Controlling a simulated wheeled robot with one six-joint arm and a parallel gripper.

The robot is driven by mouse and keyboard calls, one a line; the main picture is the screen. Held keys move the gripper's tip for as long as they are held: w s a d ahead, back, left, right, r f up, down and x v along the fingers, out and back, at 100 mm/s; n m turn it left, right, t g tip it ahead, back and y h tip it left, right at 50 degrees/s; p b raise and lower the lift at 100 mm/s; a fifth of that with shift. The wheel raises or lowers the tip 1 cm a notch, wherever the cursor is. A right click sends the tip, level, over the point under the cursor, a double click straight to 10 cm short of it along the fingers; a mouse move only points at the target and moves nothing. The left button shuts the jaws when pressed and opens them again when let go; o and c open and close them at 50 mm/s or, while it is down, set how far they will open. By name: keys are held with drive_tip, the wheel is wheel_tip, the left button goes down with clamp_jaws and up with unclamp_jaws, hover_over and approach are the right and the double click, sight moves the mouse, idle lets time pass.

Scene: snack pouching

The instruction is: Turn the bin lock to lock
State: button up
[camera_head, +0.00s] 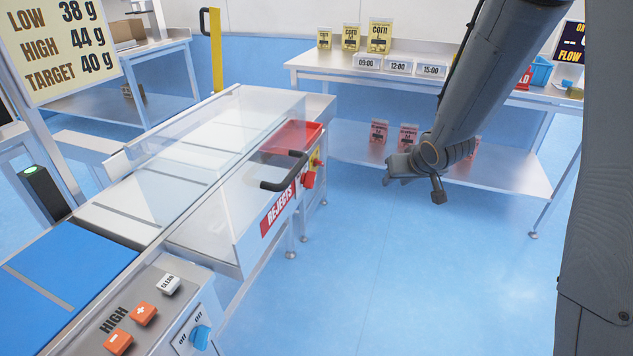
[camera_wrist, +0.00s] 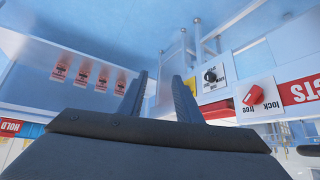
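The bin lock is a red knob (camera_head: 308,180) on the end of the reject bin housing, beside the red REJECTS label (camera_head: 278,208). In the wrist view the red knob (camera_wrist: 252,96) sits on a white plate marked "lock" and "free", right of my fingers. I cannot tell which word it points to. My gripper (camera_head: 392,172) hangs right of the bin, clear of the knob. In the wrist view my gripper (camera_wrist: 160,85) has its two fingers apart with nothing between them.
A black bar handle (camera_head: 285,172) sticks out above the knob. A black knob (camera_wrist: 210,76) on another plate is close by in the wrist view. A shelf table (camera_head: 430,75) with corn pouches stands behind. The floor (camera_head: 400,270) before the bin is clear.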

drive_tip(key=w+a+f+n+t+y, duration=0.1)
drive_tip(key=w+a+f+t+y, duration=0.1)
drive_tip(key=w+a+y, duration=0.4)
drive_tip(key=n+g+y, duration=0.3)
drive_tip(key=g+y, duration=0.1)
drive_tip(key=y, duration=0.6)
approach(314, 181)
drive_tip(key=a, duration=0.2)
drive_tip(key=shift+w+p+x, duration=0.2)
drive_tip(key=shift+p+x, duration=0.25)
drive_tip(key=shift+x, duration=1.35)
drive_tip(key=shift+w+p+x, duration=0.2)
drive_tip(key=shift+p+x, duration=0.2)
drive_tip(key=shift+x, duration=1.4)
drive_tip(key=shift+d, duration=0.15)
clamp_jaws()
